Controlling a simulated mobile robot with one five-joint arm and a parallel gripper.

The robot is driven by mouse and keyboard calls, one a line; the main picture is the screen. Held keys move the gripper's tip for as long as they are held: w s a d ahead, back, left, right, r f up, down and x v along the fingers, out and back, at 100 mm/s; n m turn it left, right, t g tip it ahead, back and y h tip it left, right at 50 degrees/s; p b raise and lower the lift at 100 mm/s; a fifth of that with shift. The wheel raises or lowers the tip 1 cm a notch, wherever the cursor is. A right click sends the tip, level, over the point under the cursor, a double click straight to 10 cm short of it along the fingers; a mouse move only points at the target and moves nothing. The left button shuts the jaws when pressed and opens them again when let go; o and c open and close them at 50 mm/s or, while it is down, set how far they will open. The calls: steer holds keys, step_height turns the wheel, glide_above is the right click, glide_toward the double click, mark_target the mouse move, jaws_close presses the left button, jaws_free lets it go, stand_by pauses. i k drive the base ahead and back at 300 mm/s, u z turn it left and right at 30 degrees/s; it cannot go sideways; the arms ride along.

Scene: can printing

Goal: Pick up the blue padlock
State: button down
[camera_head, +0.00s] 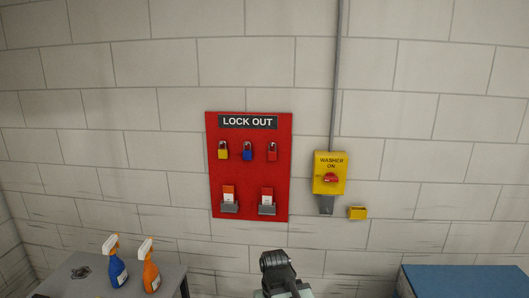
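The blue padlock (247,153) hangs on the red lockout board (248,180) on the wall, in the middle of a row of padlocks. A yellow padlock (223,153) hangs to its left and a red padlock (272,154) to its right. My arm's end, with my gripper (276,262), shows at the bottom centre, below the board in the picture and apart from the padlocks. Its fingers are too small and unclear to tell whether they are open or shut.
A yellow washer switch box (323,160) and a small yellow holder (358,213) are on the wall at right. Two tag holders sit low on the board.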

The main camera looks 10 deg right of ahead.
mark_target(247, 154)
steer(key=u, duration=2.95)
steer(key=k, duration=0.9)
steer(key=z, duration=0.75)
steer(key=i, duration=0.95)
steer(key=u, duration=0.05)
